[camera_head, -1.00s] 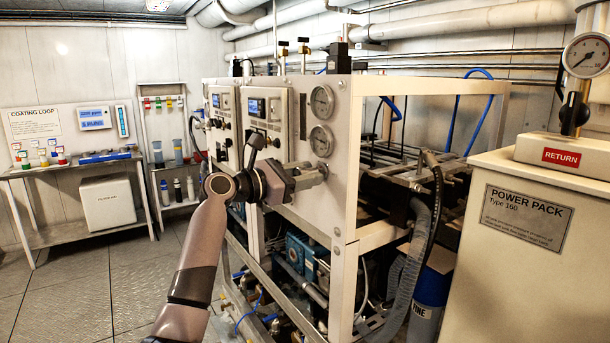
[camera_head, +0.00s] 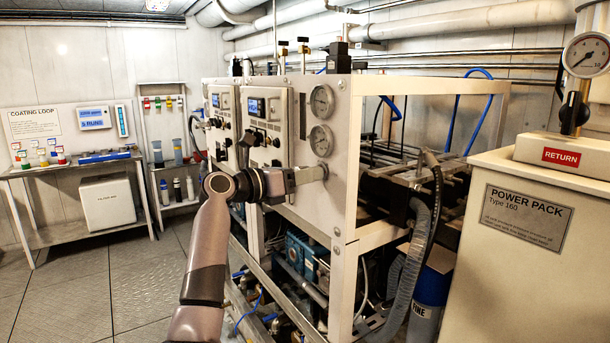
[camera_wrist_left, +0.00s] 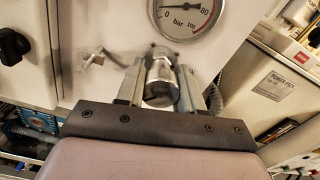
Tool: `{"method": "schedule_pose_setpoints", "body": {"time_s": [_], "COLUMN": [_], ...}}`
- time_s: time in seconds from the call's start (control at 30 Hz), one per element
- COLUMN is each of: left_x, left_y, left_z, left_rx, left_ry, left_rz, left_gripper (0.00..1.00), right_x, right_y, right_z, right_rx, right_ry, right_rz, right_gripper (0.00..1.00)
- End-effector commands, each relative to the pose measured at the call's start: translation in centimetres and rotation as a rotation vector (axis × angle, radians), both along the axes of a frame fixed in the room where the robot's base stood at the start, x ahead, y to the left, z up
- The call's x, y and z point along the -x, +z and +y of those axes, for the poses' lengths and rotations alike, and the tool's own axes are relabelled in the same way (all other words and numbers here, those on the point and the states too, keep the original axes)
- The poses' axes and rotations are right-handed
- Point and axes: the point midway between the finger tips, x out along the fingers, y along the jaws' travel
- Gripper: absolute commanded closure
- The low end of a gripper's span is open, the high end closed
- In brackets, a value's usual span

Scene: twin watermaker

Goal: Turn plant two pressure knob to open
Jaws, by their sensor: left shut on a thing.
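The pressure knob (camera_wrist_left: 160,84) is a silver metal cylinder on the white front panel, just below a round bar gauge (camera_wrist_left: 187,14) in the left wrist view. My left gripper (camera_wrist_left: 160,88) has a finger on each side of the knob and is shut on it. In the head view my left gripper (camera_head: 318,173) reaches the near end of the panel, below two gauges (camera_head: 321,140), and covers most of the knob. My right gripper is in neither view.
A small metal valve handle (camera_wrist_left: 96,58) sits left of the knob in the left wrist view. The cream power pack (camera_head: 540,240) stands at the right. The floor (camera_head: 110,270) at left is clear.

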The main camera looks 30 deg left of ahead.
Motion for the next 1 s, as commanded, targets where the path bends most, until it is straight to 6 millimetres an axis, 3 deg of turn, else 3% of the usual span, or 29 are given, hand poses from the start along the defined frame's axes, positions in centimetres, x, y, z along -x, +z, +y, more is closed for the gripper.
{"method": "schedule_pose_setpoints", "body": {"time_s": [0.33, 0.37, 0.4, 0.43, 0.77, 1.0], "left_x": [0.0, 0.0, 0.0, 0.0, 0.2, 2.8], "left_y": [-0.2, -0.2, -0.2, -0.2, -0.1, -0.3], "left_z": [0.0, 0.0, 0.0, 0.0, 0.1, 1.3], "left_rx": [0.005, 0.005, 0.005, 0.004, 0.003, 0.001], "left_ry": [-0.002, -0.002, -0.002, -0.002, 0.000, 0.002], "left_rz": [0.006, 0.006, 0.006, 0.006, 0.002, 0.002], "left_gripper": [0.94, 0.57, 0.44, 0.38, 0.38, 0.38], "right_x": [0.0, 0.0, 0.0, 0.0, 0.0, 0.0], "right_y": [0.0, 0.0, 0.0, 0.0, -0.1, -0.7], "right_z": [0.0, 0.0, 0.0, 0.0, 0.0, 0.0], "right_rx": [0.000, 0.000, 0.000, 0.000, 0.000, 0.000], "right_ry": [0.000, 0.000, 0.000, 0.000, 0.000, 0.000], "right_rz": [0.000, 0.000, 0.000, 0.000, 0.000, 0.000], "right_gripper": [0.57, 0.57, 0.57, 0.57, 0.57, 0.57]}}
